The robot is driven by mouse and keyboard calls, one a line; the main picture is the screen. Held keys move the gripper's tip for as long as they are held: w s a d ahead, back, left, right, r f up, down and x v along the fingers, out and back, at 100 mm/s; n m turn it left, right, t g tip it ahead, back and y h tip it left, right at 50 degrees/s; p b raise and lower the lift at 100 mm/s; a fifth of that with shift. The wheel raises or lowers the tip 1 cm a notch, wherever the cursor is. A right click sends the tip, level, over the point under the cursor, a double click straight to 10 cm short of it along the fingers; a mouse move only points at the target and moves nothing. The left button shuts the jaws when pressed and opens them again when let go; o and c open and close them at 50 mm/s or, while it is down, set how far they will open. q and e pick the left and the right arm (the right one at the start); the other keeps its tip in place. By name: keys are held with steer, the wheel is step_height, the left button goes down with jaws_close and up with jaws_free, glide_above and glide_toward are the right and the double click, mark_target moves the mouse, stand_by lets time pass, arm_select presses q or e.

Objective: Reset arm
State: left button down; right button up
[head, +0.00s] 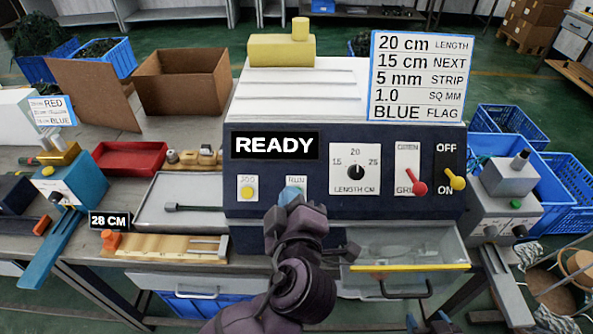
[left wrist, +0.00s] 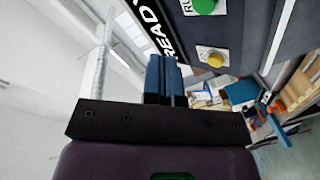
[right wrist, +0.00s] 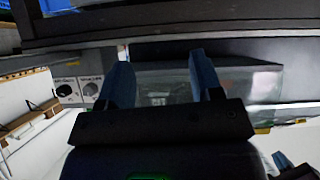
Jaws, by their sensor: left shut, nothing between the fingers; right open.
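My left gripper (head: 291,197) is in front of the RUN button (head: 296,184) on the dark machine panel and partly covers it. In the left wrist view its blue fingers (left wrist: 163,78) are shut with nothing between them. That view also shows the green RUN button (left wrist: 204,5) and a yellow button (left wrist: 211,57), apart from the fingers. My right gripper (head: 436,324) is only partly in view at the bottom edge of the head view. In the right wrist view its fingers (right wrist: 163,82) are open and empty, facing the clear bin under the machine.
The machine panel (head: 345,205) carries a READY display (head: 275,146), a length dial (head: 356,172) and two levers. The clear bin (head: 405,245) with a yellow edge juts out below. A grey tray (head: 180,217) and a wooden fixture (head: 160,248) lie left of my left arm.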

steer(key=shift+w+r, duration=0.1)
arm_select(q)
steer(key=s+a+f+m+g+h, duration=0.1)
steer(key=a+f+m+g, duration=0.1)
steer(key=a+f+m, duration=0.45)
steer(key=s+a+f+m+g+h, duration=0.15)
steer(key=a+f, duration=0.25)
steer(key=f, duration=0.6)
steer(key=s+a+f+m+g, duration=0.1)
steer(key=s+a+f, duration=0.3)
steer(key=a, duration=0.4)
steer(key=s+a+f+m, duration=0.3)
steer(key=s+a+f, duration=0.2)
steer(key=a, duration=0.3)
steer(key=shift+s+f+m+g+y, duration=0.3)
steer(key=shift+g+y, duration=0.05)
steer(key=shift+y, duration=0.1)
arm_select(e)
steer(key=shift+w+a+r, duration=0.15)
steer(key=shift+w+r, duration=0.2)
steer(key=shift+w, duration=0.15)
steer(key=shift+s+f, duration=0.1)
steer(key=shift+s, duration=0.1)
